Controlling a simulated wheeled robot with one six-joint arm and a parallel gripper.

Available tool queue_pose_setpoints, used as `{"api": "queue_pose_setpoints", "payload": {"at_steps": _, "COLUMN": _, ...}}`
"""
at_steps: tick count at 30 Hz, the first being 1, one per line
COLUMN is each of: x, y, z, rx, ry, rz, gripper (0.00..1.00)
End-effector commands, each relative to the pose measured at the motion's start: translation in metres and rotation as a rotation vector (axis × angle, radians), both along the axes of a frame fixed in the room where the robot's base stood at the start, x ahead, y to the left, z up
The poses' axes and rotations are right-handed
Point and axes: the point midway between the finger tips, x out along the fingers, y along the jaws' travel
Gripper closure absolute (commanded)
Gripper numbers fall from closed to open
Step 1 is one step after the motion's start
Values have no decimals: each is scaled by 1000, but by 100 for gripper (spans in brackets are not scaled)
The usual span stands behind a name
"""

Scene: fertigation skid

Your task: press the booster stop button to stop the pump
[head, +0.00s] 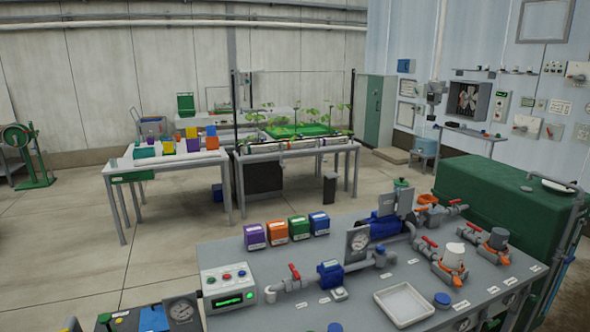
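A pale control box (228,286) stands at the near left of the grey skid bench. I cannot read the labels, so I cannot tell which button is the booster stop. A blue pump-like unit (330,274) sits in the pipe line right of the box, and a larger blue one (386,227) lies farther back. My gripper is not in view.
A red-handled valve (295,272) and grey pipe stand close right of the box. Purple, orange, green and blue boxes (287,229) line the bench's back edge. A white tray (404,304) lies at the front. A gauge (181,310) stands near left. Open floor (165,262) lies beyond.

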Motion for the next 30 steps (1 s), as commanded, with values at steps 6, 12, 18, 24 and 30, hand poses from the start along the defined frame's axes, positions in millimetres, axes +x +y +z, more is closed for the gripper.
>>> {"api": "queue_pose_setpoints", "payload": {"at_steps": 6, "x": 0, "y": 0, "z": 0, "rx": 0, "ry": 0, "rz": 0, "gripper": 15}}
{"api": "queue_pose_setpoints", "payload": {"at_steps": 12, "x": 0, "y": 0, "z": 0, "rx": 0, "ry": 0, "rz": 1, "gripper": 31}}
{"api": "queue_pose_setpoints", "payload": {"at_steps": 18, "x": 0, "y": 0, "z": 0, "rx": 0, "ry": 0, "rz": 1, "gripper": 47}}
{"api": "queue_pose_setpoints", "payload": {"at_steps": 24, "x": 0, "y": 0, "z": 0, "rx": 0, "ry": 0, "rz": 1, "gripper": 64}}
{"api": "queue_pose_setpoints", "payload": {"at_steps": 30, "x": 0, "y": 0, "z": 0, "rx": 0, "ry": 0, "rz": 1, "gripper": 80}}
